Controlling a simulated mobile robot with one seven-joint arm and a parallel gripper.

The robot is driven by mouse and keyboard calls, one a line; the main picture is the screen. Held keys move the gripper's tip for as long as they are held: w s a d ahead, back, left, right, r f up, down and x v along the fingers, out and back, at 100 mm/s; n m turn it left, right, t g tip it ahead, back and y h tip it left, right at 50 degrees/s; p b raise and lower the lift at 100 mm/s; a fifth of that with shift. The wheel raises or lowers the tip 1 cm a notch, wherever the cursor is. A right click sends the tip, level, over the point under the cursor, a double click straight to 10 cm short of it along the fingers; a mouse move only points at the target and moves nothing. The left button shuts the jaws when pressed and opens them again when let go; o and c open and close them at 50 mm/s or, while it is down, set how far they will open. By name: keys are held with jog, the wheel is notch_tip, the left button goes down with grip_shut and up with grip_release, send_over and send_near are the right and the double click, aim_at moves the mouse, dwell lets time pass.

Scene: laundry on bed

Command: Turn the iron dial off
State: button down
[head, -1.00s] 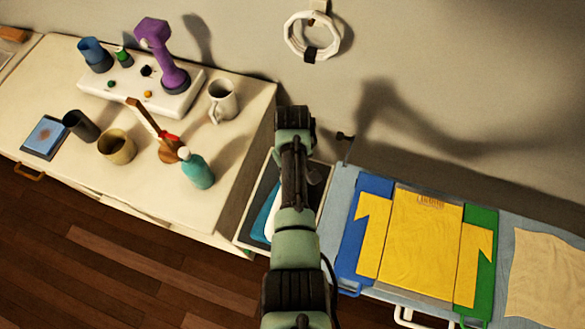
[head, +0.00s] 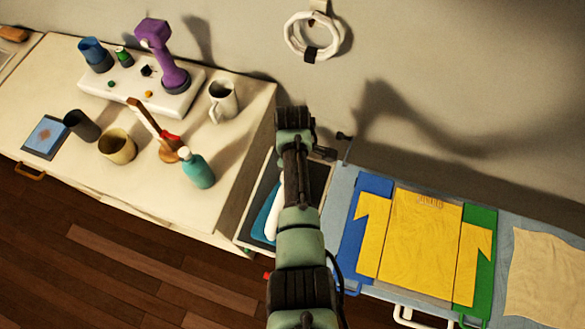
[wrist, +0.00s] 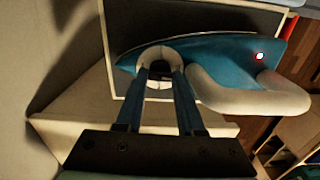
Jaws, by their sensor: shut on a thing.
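The iron (wrist: 215,52) is blue with a white looped handle (wrist: 255,100), lying on a dark panel with a pale border. Its dial (wrist: 160,49) is a pale round ring with a dark centre, near the left part of the iron. My gripper (wrist: 160,74) is shut on the dial, with a finger at either side. A small light (wrist: 260,56) glows red-white on the iron's right end. In the head view the iron (head: 262,218) is mostly hidden behind my arm, and my fingertips are hidden too. The dial's setting cannot be read.
Left of the iron is a white counter (head: 60,90) with a teal bottle (head: 198,171), a pale mug (head: 222,99) and a purple tool (head: 160,50). On the right, a yellow cloth (head: 420,240) lies on a blue and green folding board. The wall is close behind.

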jog(key=shift+w+r+n, duration=0.1)
jog(key=shift+n, duration=0.2)
jog(key=c, duration=0.8)
grip_release()
notch_tip(320, 180, up, 13)
jog(key=b, duration=0.1)
dwell(0.3)
